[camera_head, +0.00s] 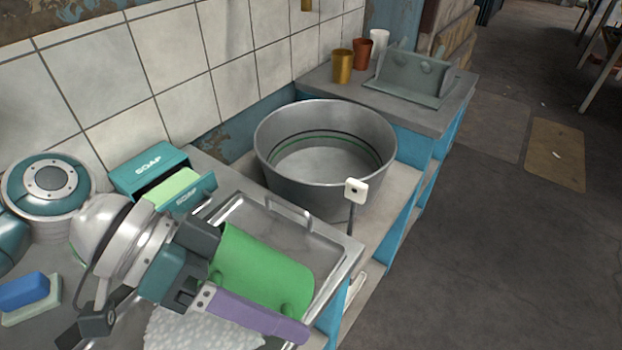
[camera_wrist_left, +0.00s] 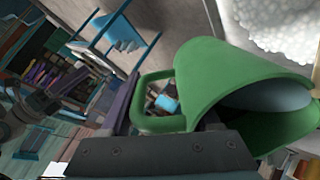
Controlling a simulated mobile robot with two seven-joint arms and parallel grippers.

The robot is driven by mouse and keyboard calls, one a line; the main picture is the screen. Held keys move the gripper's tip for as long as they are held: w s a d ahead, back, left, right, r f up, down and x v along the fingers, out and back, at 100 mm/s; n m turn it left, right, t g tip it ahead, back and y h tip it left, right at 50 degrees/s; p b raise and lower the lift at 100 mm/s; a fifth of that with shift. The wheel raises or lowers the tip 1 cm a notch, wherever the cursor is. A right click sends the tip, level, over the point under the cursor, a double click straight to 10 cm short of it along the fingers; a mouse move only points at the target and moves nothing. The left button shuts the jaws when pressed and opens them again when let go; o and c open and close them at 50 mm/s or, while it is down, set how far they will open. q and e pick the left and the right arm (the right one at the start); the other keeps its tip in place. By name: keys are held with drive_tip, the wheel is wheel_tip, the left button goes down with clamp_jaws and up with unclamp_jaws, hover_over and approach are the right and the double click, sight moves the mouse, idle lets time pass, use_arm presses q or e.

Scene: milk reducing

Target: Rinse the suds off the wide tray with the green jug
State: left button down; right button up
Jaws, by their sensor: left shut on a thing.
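The green jug (camera_head: 262,268) is held over the near part of the wide metal tray (camera_head: 322,240), tilted. My left gripper (camera_head: 245,285) is shut on it, with a purple finger along its near side. In the left wrist view the jug (camera_wrist_left: 215,80) shows its handle at the left and a pale bluish surface inside, probably water. White suds (camera_head: 200,332) lie in front of the jug and gripper; they also show at the top right of the left wrist view (camera_wrist_left: 285,28). The gripper and jug hide part of the tray. My right gripper is not in view.
A large round metal tub (camera_head: 325,140) stands just behind the tray. A teal soap box (camera_head: 150,168) and a blue sponge (camera_head: 24,291) are at the left. Cups (camera_head: 342,66) and a grey rack (camera_head: 412,77) stand on the far counter. A small white block (camera_head: 356,191) on a thin rod stands by the tub.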

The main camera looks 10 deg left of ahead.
use_arm(q)
drive_tip(key=shift+a+r+h+b, duration=0.15)
drive_tip(key=shift+a+h+b, duration=0.15)
drive_tip(key=shift+h+b, duration=1)
drive_tip(key=shift+y, duration=0.3)
drive_tip(key=shift+r, duration=0.1)
